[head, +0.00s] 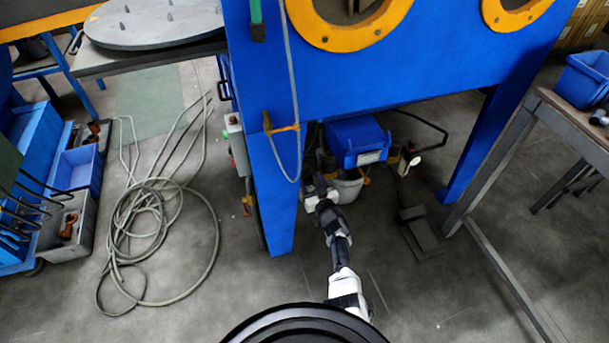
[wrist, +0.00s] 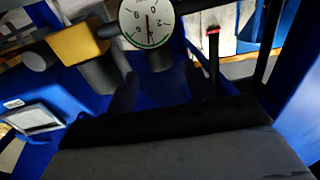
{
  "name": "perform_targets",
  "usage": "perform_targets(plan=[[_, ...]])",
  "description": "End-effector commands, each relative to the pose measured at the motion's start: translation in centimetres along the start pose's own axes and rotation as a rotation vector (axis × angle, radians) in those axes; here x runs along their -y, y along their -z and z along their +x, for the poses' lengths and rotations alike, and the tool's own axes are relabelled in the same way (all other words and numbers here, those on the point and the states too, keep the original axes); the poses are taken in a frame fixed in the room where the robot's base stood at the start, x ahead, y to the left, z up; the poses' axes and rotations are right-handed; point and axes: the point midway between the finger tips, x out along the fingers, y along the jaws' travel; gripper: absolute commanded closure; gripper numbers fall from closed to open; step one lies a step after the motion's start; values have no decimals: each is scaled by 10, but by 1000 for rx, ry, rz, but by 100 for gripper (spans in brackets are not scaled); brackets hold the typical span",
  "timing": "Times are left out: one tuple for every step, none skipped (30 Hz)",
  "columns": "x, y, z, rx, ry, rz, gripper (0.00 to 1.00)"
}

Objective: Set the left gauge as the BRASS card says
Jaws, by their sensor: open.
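A round white gauge (wrist: 148,22) with a dark rim shows at the top of the wrist view. Its numbers look upside down, and its thin needle stands near upright in the picture; the reading is too small to tell. I cannot tell whether it is the left gauge. My gripper (wrist: 162,88) is open and empty, its dark fingers apart below the gauge. In the head view my arm reaches under the blue drum cabinet, and the gripper end is hard to make out. No card can be read as the BRASS card.
In the wrist view a yellow block (wrist: 78,43) is left of the gauge and a red-topped rod (wrist: 213,45) right of it. A blue box with a pale label (head: 370,156) hangs under the cabinet (head: 400,65). A coiled hose (head: 150,215) lies on the left floor.

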Motion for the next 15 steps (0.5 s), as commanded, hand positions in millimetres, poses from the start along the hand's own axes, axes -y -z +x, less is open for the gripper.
perform_targets(plan=[[0,-6,9,-3,2,-2,47],[0,-6,14,-2,2,-1,47],[0,-6,19,-2,3,-2,47],[0,-6,24,-1,2,-2,47],[0,-6,28,-1,2,-3,47],[1,-6,33,-2,3,-2,47],[1,-5,37,-1,2,-1,47],[0,-5,41,-1,1,-2,47],[0,-4,45,-2,1,-2,47],[0,-4,48,-1,1,-1,47],[0,-4,50,-1,1,-1,47],[0,-3,53,0,0,-1,47],[0,-3,55,0,0,-1,47],[0,-2,57,-1,0,-1,47],[0,-2,59,-1,0,0,47]])
